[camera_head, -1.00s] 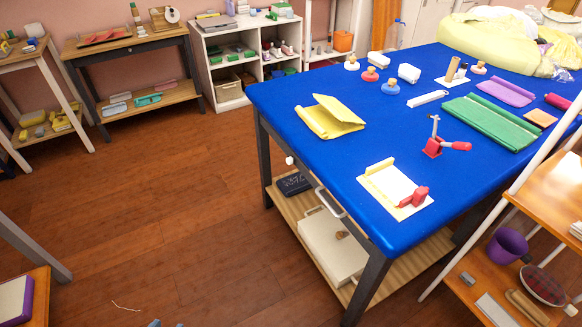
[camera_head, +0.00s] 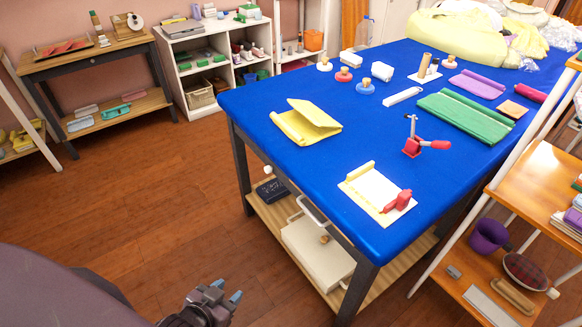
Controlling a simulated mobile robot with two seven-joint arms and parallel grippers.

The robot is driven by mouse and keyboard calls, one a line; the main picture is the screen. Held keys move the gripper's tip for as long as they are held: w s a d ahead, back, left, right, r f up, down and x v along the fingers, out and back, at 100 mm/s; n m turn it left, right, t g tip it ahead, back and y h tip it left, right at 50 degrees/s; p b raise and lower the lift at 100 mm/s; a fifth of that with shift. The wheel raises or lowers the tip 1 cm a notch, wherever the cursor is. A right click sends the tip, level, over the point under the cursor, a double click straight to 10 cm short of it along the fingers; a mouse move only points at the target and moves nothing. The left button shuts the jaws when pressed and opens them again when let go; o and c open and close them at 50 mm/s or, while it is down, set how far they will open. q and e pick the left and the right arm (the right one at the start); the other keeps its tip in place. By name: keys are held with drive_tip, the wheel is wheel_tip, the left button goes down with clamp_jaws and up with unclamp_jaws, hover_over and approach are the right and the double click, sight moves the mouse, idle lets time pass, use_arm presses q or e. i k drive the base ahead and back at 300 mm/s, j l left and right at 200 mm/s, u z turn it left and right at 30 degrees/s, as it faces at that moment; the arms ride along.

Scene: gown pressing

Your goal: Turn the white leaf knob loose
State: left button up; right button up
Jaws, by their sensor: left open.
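A small white knob (camera_head: 268,169) shows under the near left edge of the blue-topped table (camera_head: 330,190), close to the left table leg. It is likely the leaf knob, but it is too small to tell how tight it is. My left gripper (camera_head: 227,291) is at the bottom of the view, over the wood floor, with its bluish fingertips apart and nothing between them. It is well below the knob in the picture and apart from the table. My right gripper is out of view.
On the table lie a yellow folded cloth (camera_head: 306,122), a board with a red clamp (camera_head: 376,188) and a green cloth (camera_head: 466,117). A white case (camera_head: 318,250) stands on the lower shelf. A rack (camera_head: 545,185) stands at right. The floor left of the table is clear.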

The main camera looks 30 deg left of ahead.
sight(268, 169)
drive_tip(key=j+z, duration=0.25)
drive_tip(key=j, duration=0.15)
drive_tip(key=j+z, duration=0.25)
drive_tip(key=j, duration=0.15)
drive_tip(key=j+z, duration=0.3)
drive_tip(key=j, duration=0.6)
drive_tip(key=j+z, duration=0.1)
drive_tip(key=j, duration=0.3)
drive_tip(key=k+j+z, duration=0.1)
drive_tip(key=j, duration=0.35)
drive_tip(key=k+j, duration=0.1)
drive_tip(key=j, duration=0.35)
drive_tip(key=k+j, duration=0.1)
drive_tip(key=j, duration=0.85)
drive_tip(key=k+j, duration=0.15)
drive_tip(key=j, duration=0.35)
drive_tip(key=k+j, duration=0.1)
drive_tip(key=j, duration=0.35)
